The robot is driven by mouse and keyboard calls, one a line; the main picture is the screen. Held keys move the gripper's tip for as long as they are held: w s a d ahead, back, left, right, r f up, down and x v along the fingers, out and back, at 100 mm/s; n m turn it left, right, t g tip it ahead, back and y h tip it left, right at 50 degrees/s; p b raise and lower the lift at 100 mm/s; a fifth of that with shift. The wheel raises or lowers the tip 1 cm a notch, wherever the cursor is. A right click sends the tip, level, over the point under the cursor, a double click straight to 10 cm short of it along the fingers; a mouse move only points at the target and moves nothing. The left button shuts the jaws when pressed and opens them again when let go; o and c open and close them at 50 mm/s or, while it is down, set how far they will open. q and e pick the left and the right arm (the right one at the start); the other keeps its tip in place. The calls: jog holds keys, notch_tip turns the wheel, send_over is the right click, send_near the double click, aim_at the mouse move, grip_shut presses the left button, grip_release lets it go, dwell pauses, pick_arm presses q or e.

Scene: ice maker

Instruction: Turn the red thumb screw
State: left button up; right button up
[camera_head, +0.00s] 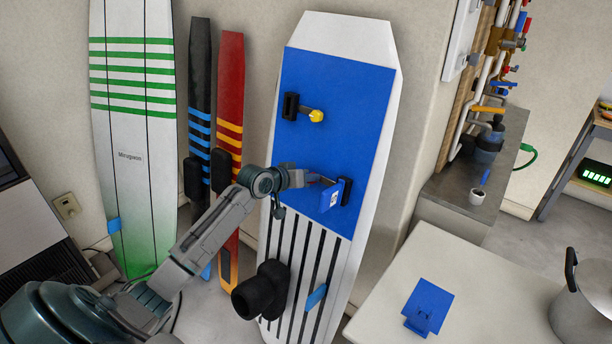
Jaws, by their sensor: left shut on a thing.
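My left gripper (325,184) reaches in from the left to the lower black mount (346,191) on a blue panel (335,90). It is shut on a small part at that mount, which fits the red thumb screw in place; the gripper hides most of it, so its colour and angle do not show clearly. A blue block with a white mark (332,196) is right at the fingertips. A yellow knob (317,116) sticks out of the upper black mount (291,106) on the same panel. My right gripper is out of view.
The panel is on a tall white board (347,36) leaning against the wall. A black cylinder (262,291) juts out below my forearm. Other boards stand to the left. At right are a pale counter (490,292), a blue stand (428,304), a pot (590,310) and wall pipes.

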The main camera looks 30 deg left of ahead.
pick_arm(q)
jog(key=m+y+p, duration=0.1)
jog(key=m, duration=0.3)
jog(key=shift+d+f, duration=0.1)
jog(key=shift+d, duration=0.05)
jog(key=shift+y, duration=0.3)
dwell(0.4)
jog(key=o, duration=1)
jog(key=shift+b+v, duration=0.6)
jog(key=shift+v, duration=4.9)
